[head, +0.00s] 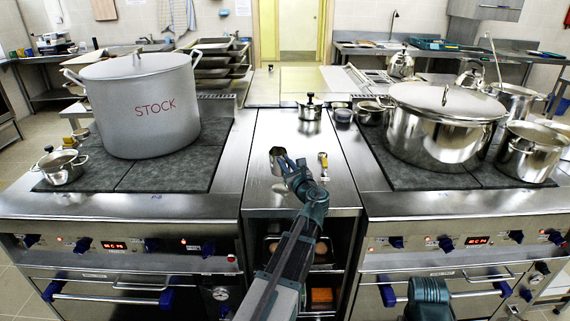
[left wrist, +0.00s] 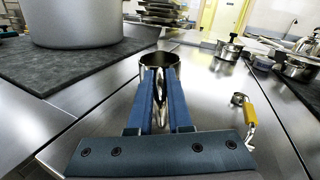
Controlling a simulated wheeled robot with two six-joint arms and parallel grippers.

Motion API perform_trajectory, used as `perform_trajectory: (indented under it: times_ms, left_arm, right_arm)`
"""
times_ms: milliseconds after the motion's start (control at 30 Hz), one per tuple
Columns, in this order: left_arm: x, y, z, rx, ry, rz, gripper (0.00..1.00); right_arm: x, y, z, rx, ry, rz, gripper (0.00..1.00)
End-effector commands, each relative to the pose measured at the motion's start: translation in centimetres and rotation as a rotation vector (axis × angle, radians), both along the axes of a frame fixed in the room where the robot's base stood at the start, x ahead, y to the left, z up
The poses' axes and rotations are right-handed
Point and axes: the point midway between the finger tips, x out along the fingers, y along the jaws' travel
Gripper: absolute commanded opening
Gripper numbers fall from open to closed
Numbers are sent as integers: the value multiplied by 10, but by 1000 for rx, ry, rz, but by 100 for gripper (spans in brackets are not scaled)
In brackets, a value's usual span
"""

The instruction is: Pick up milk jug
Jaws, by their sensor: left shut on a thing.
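The milk jug (head: 277,157) is a small shiny metal vessel at the middle of the steel counter between the two hobs. In the left wrist view the jug (left wrist: 158,60) stands upright with its open mouth showing, just beyond the fingertips. My left gripper (head: 290,172) reaches it from the front. In the left wrist view its two blue fingers (left wrist: 160,98) are shut on the jug's near side, at the handle, which they partly hide. I cannot tell whether the jug's base touches the counter.
A yellow-handled metal tool (head: 323,160) lies just right of the jug. A large STOCK pot (head: 140,115) stands on the left hob. A big lidded pot (head: 435,125) and smaller pots stand on the right hob. A small lidded pot (head: 310,109) stands behind. The nearer counter is clear.

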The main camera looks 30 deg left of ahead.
Motion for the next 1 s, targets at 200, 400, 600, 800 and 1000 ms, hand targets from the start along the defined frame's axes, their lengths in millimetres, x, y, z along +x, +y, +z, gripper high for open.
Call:
perform_trajectory:
  times_ms: [200, 400, 600, 800, 1000]
  left_arm:
    - [7, -56, 5, 1, 0, -8, 0]
    - [12, -106, 9, 2, 0, -7, 0]
    - [15, -140, 12, 1, 0, -4, 0]
    - [16, -156, 13, 2, 0, -2, 0]
    - [16, -159, 13, 2, 0, -1, 0]
  right_arm:
    - [0, 0, 5, 0, 0, 0, 50]
    - [0, 0, 9, 0, 0, 0, 50]
    - [0, 0, 12, 0, 0, 0, 50]
    - [0, 0, 13, 0, 0, 0, 50]
    - [0, 0, 13, 0, 0, 0, 50]
